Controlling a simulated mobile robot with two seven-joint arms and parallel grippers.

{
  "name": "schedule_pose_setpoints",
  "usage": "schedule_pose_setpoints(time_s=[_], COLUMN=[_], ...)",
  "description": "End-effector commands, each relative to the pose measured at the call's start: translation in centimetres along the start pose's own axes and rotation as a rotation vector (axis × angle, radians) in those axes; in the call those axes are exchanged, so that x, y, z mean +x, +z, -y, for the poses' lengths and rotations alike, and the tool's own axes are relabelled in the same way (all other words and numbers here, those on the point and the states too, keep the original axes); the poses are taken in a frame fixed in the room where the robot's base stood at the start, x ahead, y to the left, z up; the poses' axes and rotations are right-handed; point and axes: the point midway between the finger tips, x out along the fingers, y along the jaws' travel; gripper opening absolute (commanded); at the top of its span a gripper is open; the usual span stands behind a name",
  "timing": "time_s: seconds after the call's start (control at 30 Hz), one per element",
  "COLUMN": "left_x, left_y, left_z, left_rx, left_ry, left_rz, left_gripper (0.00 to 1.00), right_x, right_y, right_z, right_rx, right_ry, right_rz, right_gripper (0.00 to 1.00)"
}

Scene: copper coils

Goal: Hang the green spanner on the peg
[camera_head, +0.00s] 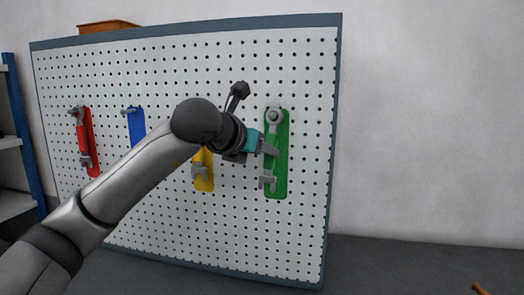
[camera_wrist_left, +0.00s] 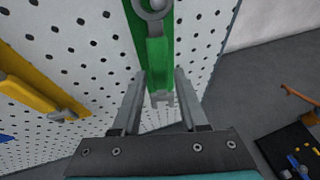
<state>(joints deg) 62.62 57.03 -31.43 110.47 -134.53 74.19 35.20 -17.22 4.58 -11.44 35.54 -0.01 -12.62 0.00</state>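The green spanner (camera_head: 274,117) hangs upright against the green outline (camera_head: 282,185) on the pegboard's right side. Its ring end is at the top, around or over the peg; its open jaw (camera_head: 267,183) points down. In the left wrist view its green handle (camera_wrist_left: 157,62) runs down between my fingertips, with the grey jaw (camera_wrist_left: 162,98) below. My left gripper (camera_head: 268,148) is at the handle's middle. Its fingers (camera_wrist_left: 162,76) stand apart on both sides of the handle, with gaps showing. My right gripper is out of view.
The white pegboard (camera_head: 235,235) also has a red spanner (camera_head: 82,135), a yellow one (camera_wrist_left: 40,95) and a blue outline (camera_head: 137,125) partly behind my arm. A dark tray with small items (camera_wrist_left: 285,150) lies low right in the wrist view.

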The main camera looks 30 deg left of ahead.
Motion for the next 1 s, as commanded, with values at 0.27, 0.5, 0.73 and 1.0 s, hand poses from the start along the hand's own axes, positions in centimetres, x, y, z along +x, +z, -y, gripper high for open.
schedule_pose_setpoints(time_s=[0.27, 0.5, 0.73, 1.0], left_x=[0.0, -0.2, -3.3, -9.9], left_y=[-0.1, -0.2, -0.1, 0.0], left_z=[0.0, 0.0, -0.1, -0.1], left_rx=[0.0, 0.001, 0.002, 0.003], left_ry=[0.0, 0.001, 0.002, 0.003], left_rz=[-0.001, -0.004, 0.001, 0.003], left_gripper=[0.67, 0.67, 0.67, 0.67], right_x=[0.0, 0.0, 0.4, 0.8], right_y=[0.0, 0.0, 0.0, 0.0], right_z=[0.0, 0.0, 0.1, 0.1], right_rx=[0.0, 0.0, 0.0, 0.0], right_ry=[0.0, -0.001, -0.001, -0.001], right_rz=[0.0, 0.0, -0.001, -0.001], right_gripper=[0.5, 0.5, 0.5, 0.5])
